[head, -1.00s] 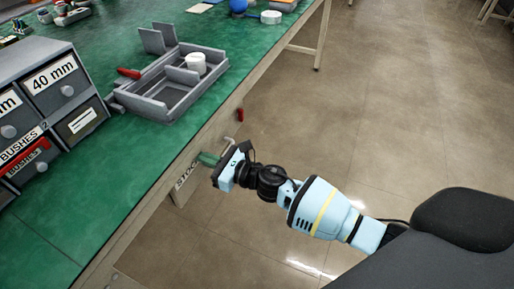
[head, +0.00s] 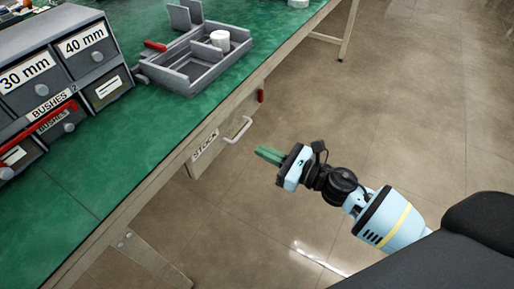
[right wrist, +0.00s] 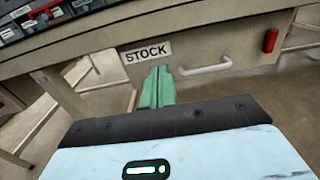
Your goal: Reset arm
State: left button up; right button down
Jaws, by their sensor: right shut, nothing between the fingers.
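My right gripper (head: 269,155) has green fingers that are shut with nothing between them. In the head view it hangs over the floor, to the right of the workbench edge and apart from the STOCK drawer. In the right wrist view its fingers (right wrist: 157,87) point toward the drawer front, just below the STOCK label (right wrist: 147,53). The white drawer handle (right wrist: 205,67) is to the right of the fingertips. The handle also shows in the head view (head: 239,130), with nothing holding it. My left gripper is not in view.
The green-topped workbench (head: 120,160) fills the left side. On it stand a grey drawer cabinet (head: 60,70) labelled BUSHES and a grey tray (head: 182,76) with a white cylinder (head: 220,40). A red part (head: 261,95) is on the bench side. The floor at right is clear.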

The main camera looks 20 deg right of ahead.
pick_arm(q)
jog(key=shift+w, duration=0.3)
